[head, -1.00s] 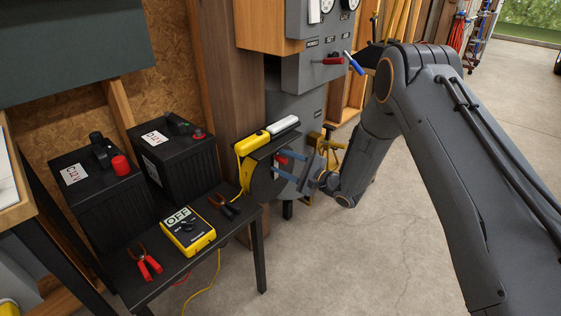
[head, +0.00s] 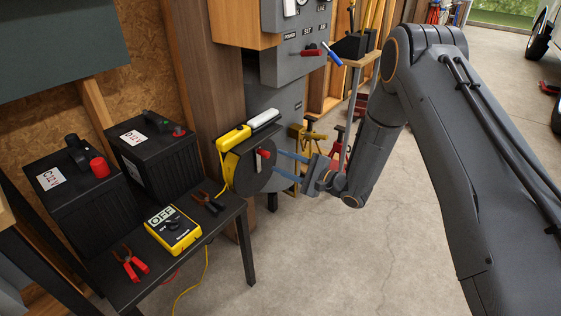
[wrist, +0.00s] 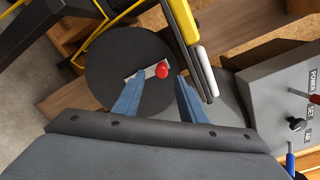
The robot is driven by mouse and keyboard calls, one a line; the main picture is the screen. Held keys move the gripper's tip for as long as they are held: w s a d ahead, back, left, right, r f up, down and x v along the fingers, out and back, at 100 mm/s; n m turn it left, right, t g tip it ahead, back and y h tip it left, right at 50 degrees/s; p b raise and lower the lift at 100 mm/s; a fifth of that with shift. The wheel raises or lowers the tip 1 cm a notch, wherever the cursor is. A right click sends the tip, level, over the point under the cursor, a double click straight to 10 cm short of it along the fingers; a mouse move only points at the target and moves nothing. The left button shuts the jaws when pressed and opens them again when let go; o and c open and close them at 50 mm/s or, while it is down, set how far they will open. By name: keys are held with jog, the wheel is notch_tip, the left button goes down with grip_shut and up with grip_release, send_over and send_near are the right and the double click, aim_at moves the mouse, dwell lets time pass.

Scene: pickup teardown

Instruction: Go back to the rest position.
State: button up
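My gripper (head: 290,168) is open and empty, with its two blue fingers apart. It points left at a dark round disc (head: 240,172) that carries a red knob (head: 263,153). In the wrist view, the fingers (wrist: 155,97) reach toward the disc (wrist: 105,70), and the red knob (wrist: 162,69) shows beyond and between the fingertips. I cannot tell the exact gap between the fingertips and the knob. My arm is stretched out from the right side of the head view.
A grey panel with levers (head: 290,60) stands behind the gripper. Concrete floor (head: 350,265) is clear in front.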

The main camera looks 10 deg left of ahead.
jog(key=w+d+r+n+t+h, duration=0.2)
jog(key=w+d+r+n+h, duration=0.2)
jog(key=d+r+h, duration=0.35)
jog(key=s+d+r+n+g+h, duration=0.1)
jog(key=s+d+r+n+h, duration=0.2)
jog(key=s+d+r+h, duration=0.4)
jog(key=s+d+r+n+g, duration=0.2)
jog(key=s+d+n+g, duration=0.1)
jog(key=s, duration=0.8)
jog(key=s+d+r+n+g, duration=0.2)
jog(key=s+d+g, duration=0.1)
jog(key=s, duration=0.9)
jog(key=s+d+r+n+g, duration=0.2)
jog(key=s+n, duration=0.1)
jog(key=s, duration=0.8)
jog(key=d+r+m+h+p, duration=0.1)
jog(key=d+r+m+p, duration=0.2)
jog(key=d+r+p, duration=0.6)
jog(key=p, duration=0.9)
jog(key=shift+d, duration=0.15)
jog(key=shift+h, duration=0.25)
